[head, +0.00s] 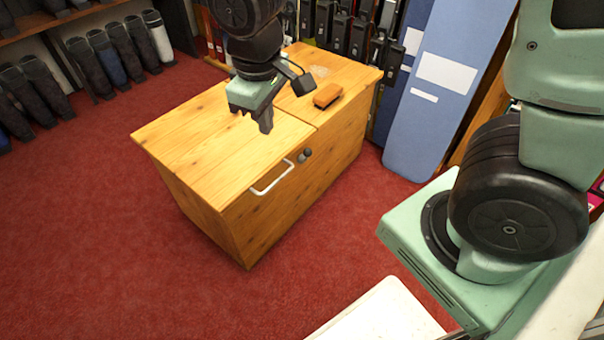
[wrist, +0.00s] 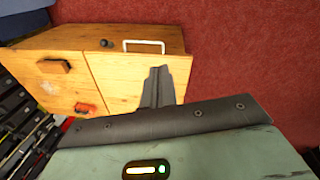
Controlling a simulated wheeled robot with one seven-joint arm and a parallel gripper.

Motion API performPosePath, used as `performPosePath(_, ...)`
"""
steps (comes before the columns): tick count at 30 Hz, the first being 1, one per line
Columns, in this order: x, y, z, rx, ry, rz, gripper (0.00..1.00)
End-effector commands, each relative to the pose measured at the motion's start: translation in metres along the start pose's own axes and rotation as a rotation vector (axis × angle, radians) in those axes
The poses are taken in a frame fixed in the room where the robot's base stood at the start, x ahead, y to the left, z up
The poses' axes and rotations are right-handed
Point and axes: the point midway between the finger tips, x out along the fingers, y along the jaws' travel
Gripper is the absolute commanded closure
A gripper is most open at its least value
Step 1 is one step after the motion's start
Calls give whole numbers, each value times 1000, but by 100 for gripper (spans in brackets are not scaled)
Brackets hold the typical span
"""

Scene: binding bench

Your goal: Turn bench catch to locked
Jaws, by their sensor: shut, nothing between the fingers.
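The wooden bench (head: 205,150) stands on the red carpet. Its catch, a small dark knob (head: 304,155), is on the front face near the top edge, just right of the white handle (head: 271,178). The catch also shows in the wrist view (wrist: 106,43), left of the white handle (wrist: 144,46). Which way the catch is turned is too small to tell. My gripper (head: 264,124) hangs over the bench top, behind and left of the catch and apart from it. Its fingers (wrist: 158,86) are together and hold nothing.
An orange-brown block-like brush (head: 327,96) lies on the bench top at the right. A blue panel (head: 425,100) and dark upright items stand behind the bench at the right. Open carpet (head: 110,240) lies in front and at the left.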

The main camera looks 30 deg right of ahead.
Motion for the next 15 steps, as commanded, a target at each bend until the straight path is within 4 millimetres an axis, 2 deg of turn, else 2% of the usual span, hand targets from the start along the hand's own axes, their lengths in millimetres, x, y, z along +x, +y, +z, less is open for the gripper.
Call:
performPosePath(1,39,10,-4,8,-5,18,100)
performPosePath(9,148,78,-19,29,-28,138,100)
performPosePath(12,186,104,-22,31,-40,188,100)
performPosePath(15,215,128,-22,31,-53,234,100)
